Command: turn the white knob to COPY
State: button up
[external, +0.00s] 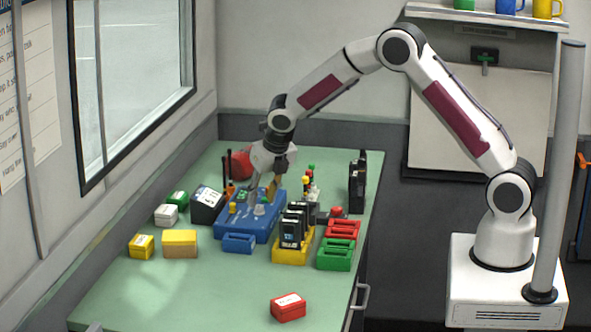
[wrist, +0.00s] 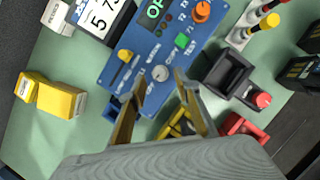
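The white knob (wrist: 160,73) sits on the blue control panel (wrist: 146,43), with small white lettering around it. I read OFF below it, COPY above it and TEST to its right, all small and blurred. Which label the knob's pointer faces is too small to tell. In the external view the knob (external: 259,210) shows on the front part of the blue panel (external: 232,222). My gripper (wrist: 160,82) is open, with one tan finger on each side of the knob in the wrist view. No contact with the knob is visible.
The panel also bears a yellow slider (wrist: 125,55), a green button (wrist: 181,39) and an orange knob (wrist: 201,12). Black radios in a yellow rack (external: 292,250), a black holder (wrist: 228,74) and a red-tipped lever (wrist: 261,100) stand close by. The bench front is mostly clear.

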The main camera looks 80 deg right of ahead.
aim_at(260, 209)
jog(key=shift+x, duration=1.1)
grip_shut()
jog(key=shift+m, duration=0.4)
jog(key=shift+w+a+m+g+h, duration=0.15)
jog(key=shift+m+g, duration=0.25)
jog(key=shift+m, duration=0.55)
jog(key=shift+w+m+g+h, duration=0.1)
jog(key=shift+m+g+h, duration=0.25)
jog(key=shift+m, duration=0.6)
jog(key=shift+m+g, duration=0.55)
jog(key=shift+m, duration=0.95)
